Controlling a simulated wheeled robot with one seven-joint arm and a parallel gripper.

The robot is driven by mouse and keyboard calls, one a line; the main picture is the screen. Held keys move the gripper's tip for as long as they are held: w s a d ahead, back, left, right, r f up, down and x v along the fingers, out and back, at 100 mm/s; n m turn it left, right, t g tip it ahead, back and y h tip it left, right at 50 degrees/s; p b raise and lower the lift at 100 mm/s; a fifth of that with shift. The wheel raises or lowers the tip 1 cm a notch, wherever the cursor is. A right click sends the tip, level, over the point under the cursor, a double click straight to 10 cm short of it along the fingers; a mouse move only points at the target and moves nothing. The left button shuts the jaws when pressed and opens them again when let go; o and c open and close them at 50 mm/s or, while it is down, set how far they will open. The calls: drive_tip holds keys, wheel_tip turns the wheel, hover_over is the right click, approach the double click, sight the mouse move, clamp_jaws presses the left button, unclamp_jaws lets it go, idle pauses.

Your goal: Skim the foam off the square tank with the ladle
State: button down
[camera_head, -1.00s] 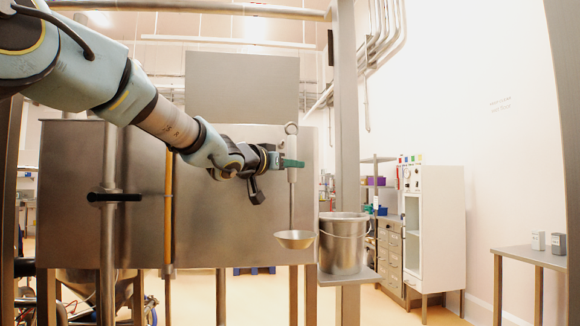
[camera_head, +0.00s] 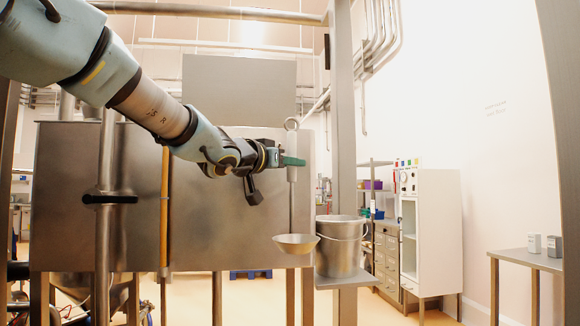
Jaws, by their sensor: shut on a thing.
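My gripper (camera_head: 285,160) is shut on the upper handle of the ladle. The ladle (camera_head: 296,243) hangs upright, with a ring at its top, a thin rod and a shallow metal bowl at the bottom. The square tank (camera_head: 240,225) is a large brushed-metal box behind my arm. The ladle bowl is in front of the tank's lower right part, below its rim. The tank's inside and any foam are hidden from this view.
A metal bucket (camera_head: 340,246) stands on a small shelf (camera_head: 345,281) just right of the ladle bowl. A steel post (camera_head: 343,130) rises behind it. A wooden-handled tool (camera_head: 165,210) hangs at the tank's left front. A white cabinet (camera_head: 438,235) and a side table (camera_head: 525,257) are at right.

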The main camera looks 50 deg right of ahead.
drive_tip(key=shift+s+a+b, duration=0.2)
drive_tip(key=shift+s+a, duration=0.6)
drive_tip(key=shift+s, duration=0.2)
drive_tip(key=shift+s+a+b, duration=0.2)
drive_tip(key=shift+s+a, duration=0.6)
drive_tip(key=shift+s, duration=0.2)
